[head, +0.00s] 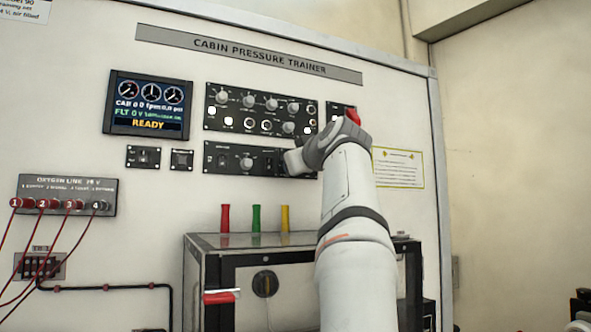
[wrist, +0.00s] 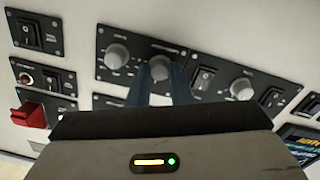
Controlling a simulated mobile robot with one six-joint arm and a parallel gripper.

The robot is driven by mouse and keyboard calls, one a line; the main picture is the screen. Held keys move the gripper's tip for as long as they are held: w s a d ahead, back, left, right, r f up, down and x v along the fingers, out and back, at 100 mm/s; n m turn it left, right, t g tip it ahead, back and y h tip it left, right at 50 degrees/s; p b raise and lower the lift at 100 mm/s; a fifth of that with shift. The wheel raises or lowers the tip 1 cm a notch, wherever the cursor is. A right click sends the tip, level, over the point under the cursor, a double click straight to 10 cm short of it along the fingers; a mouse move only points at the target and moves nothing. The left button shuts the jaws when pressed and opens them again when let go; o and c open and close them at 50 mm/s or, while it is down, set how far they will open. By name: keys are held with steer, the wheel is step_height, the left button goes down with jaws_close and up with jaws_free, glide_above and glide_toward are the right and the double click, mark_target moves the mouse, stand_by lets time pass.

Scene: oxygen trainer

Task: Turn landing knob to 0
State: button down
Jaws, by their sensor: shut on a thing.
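In the wrist view, the fingers of my gripper (wrist: 160,84) are shut on a round grey knob (wrist: 159,67) on a black panel strip. The fingers cover part of this knob, and its small label is too blurred to read, so I cannot confirm from print that it is the landing knob or read its setting. In the head view, my gripper (head: 289,162) reaches the right part of the lower black panel (head: 223,168) and hides the held knob. Another grey knob (wrist: 118,55) sits close beside the held one in the wrist view.
A further knob (wrist: 241,89) and black rocker switches (wrist: 204,80) share the strip. A red switch cover (wrist: 30,115) juts out nearby. In the head view, the upper knob panel (head: 238,115) is just above, the display (head: 149,104) reads READY, and a glass-topped case (head: 205,242) stands below.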

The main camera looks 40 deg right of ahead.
steer(key=shift+f+n+b, duration=0.15)
steer(key=shift+n+b, duration=0.15)
steer(key=shift+n, duration=0.9)
steer(key=c, duration=1.3)
jaws_free()
steer(key=b+v, duration=0.2)
steer(key=v, duration=0.5)
steer(key=shift+s, duration=0.4)
